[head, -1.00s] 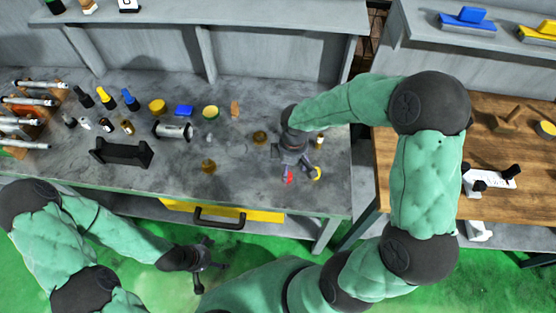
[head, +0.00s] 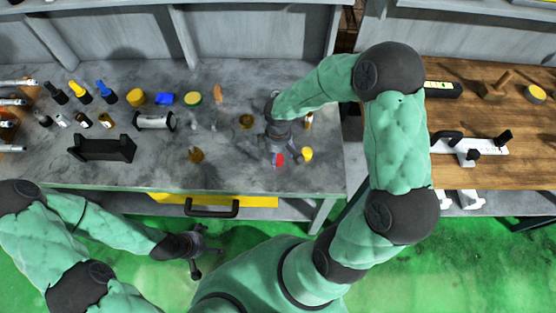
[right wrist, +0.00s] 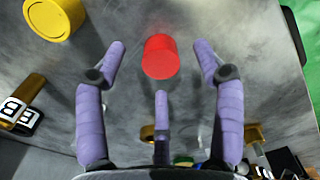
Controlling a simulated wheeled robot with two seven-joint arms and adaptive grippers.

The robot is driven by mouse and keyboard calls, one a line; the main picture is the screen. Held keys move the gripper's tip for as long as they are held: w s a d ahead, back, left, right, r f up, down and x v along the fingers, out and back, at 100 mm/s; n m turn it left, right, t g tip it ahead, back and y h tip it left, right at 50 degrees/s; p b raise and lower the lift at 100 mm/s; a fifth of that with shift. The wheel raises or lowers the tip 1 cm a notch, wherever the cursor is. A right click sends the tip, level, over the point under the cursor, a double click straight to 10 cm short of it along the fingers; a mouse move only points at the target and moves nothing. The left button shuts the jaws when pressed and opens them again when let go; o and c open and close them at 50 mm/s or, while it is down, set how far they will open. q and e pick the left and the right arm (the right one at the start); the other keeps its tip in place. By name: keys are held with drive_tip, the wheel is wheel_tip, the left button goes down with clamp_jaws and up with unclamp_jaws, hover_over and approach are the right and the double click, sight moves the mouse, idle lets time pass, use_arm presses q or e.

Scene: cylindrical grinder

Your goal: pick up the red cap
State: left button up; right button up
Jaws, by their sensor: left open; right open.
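The red cap (right wrist: 160,57) is a small red cylinder on the grey bench. In the right wrist view it lies between and just ahead of the spread fingers of my right gripper (right wrist: 158,62), touching none that I can see. In the head view the red cap (head: 279,159) shows at the fingers of my right gripper (head: 281,158), partly hidden by them. The right gripper is open and empty. My left gripper (head: 207,254) is open and empty, low in front of the bench, far from the cap.
A yellow cap (head: 307,154) stands close to the right of the red one. Brass pieces (head: 196,155), a black cradle (head: 101,148), bottles and a blue block (head: 165,99) are farther left on the grey bench (head: 240,175). A wooden table (head: 480,110) stands at the right.

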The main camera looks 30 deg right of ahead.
wheel_tip(320, 180, down, 3)
drive_tip(key=shift+r+b, duration=0.2)
drive_tip(key=shift+b, duration=0.1)
drive_tip(key=shift+r, duration=0.1)
drive_tip(key=shift+c, duration=0.3)
drive_tip(key=c, duration=1)
